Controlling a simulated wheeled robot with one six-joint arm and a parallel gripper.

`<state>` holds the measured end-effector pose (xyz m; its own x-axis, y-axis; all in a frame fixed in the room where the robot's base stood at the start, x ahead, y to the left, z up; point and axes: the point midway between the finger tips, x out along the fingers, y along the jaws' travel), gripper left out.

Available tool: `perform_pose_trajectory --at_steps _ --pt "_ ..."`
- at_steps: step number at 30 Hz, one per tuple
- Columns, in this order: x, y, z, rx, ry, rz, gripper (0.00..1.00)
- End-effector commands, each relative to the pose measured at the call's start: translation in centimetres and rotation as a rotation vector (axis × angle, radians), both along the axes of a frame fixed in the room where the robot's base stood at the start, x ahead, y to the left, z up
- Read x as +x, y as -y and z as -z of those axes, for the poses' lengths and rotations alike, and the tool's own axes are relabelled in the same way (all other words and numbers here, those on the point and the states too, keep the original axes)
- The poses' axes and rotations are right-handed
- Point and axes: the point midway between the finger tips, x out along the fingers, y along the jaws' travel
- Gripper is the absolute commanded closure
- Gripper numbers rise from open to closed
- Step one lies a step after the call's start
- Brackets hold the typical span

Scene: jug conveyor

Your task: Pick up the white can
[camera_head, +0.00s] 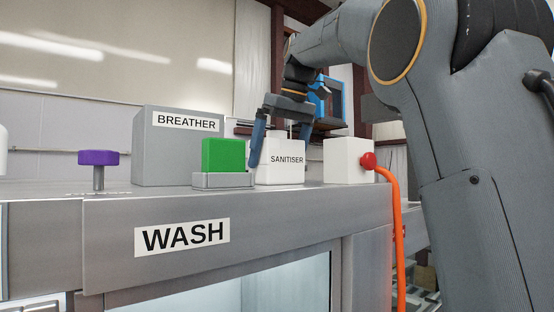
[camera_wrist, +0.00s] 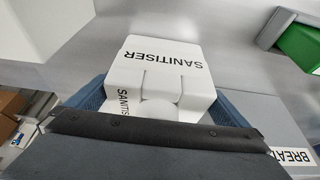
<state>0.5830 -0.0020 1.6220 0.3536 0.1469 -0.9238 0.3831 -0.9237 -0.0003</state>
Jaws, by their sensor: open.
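The white can (camera_head: 279,174), labelled SANITISER, stands upright on top of the grey wash unit (camera_head: 330,205). In the wrist view the white can (camera_wrist: 150,75) shows from above, with its narrower top part and round cap near the gripper. My gripper (camera_head: 279,150) is open and points down over the can. One blue finger is at the can's left side in the head view, the other at its upper right. In the wrist view the fingers lie either side of the can. I cannot tell whether either finger touches it.
A green block on a grey base (camera_head: 223,156) stands close left of the can. A grey BREATHER box (camera_head: 165,160) is behind it, and a purple knob (camera_head: 98,158) is further left. A white box (camera_head: 343,161) with a red knob and orange hose (camera_head: 396,235) is at right.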

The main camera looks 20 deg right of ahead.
Motion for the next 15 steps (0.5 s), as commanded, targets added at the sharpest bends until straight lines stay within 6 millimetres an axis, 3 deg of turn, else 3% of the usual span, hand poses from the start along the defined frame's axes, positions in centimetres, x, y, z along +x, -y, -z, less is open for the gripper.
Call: perform_pose_trajectory --at_steps 4,11,15 --pt "0.37 -0.17 1.09 0.000 -0.001 0.000 0.00" --pt "0.49 -0.18 1.30 -0.001 0.000 0.000 0.00" --pt "0.49 -0.18 1.30 -0.001 0.000 0.000 0.22"
